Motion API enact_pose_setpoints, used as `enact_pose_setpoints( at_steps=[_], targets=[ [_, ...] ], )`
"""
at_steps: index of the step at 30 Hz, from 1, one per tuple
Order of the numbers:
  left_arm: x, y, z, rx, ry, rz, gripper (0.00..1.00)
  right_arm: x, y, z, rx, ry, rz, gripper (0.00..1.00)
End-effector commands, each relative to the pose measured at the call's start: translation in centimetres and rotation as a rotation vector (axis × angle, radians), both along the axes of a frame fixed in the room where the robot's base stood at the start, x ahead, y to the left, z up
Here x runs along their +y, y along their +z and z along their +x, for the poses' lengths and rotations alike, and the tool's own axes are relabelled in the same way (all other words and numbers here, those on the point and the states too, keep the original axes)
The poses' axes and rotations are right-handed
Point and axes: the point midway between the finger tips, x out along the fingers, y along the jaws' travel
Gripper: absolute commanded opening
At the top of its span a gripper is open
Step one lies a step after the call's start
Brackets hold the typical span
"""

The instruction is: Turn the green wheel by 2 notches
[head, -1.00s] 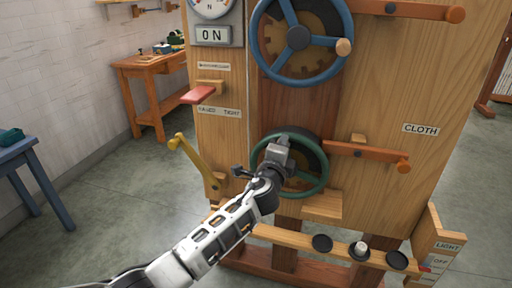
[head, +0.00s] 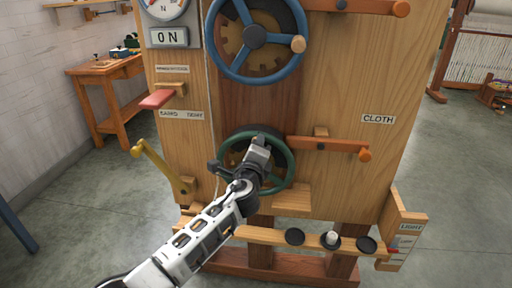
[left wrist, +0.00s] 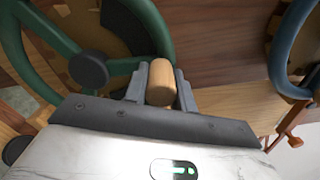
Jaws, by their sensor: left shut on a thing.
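The green wheel (head: 290,170) is upright on the lower front of the wooden loom panel, with my left gripper (head: 261,141) in front of its upper part. In the left wrist view the green wheel (left wrist: 55,95) fills the left side, with its dark hub showing. My left gripper (left wrist: 160,88) is shut on the wheel's wooden knob (left wrist: 160,80), one finger on each side of it. In the head view the knob and part of the hub are hidden behind my gripper. My right gripper is not in view.
A blue wheel (head: 300,65) is above. An orange lever (head: 335,145) is close right of the green wheel; a yellow crank (head: 155,165) and a red lever (head: 157,99) are left. Floor on the right is open.

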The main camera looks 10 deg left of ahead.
Motion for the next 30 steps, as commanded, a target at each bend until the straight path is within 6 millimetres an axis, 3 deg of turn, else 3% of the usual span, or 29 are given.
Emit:
enact_pose_setpoints(
  at_steps=[1, 2, 4, 17, 23, 30],
  targets=[
    [-0.1, 0.0, 0.0, -0.001, -0.004, -0.002, 0.00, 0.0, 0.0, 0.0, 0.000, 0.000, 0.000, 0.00],
    [-0.1, 0.0, 0.0, -0.001, -0.004, -0.002, 0.29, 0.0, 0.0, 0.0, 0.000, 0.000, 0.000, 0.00],
    [-0.1, 0.0, 0.0, -0.001, -0.004, -0.002, 0.48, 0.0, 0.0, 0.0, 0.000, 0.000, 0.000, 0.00],
    [0.0, 0.0, -0.9, 0.001, -0.002, -0.002, 0.48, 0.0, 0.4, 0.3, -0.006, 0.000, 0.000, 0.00],
    [-0.1, -0.1, -4.5, 0.001, -0.003, -0.003, 0.48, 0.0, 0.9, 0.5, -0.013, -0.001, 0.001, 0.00],
    [-0.3, -0.2, -10.4, 0.002, -0.005, -0.004, 0.48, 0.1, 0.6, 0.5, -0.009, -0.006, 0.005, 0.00]
  ],
)
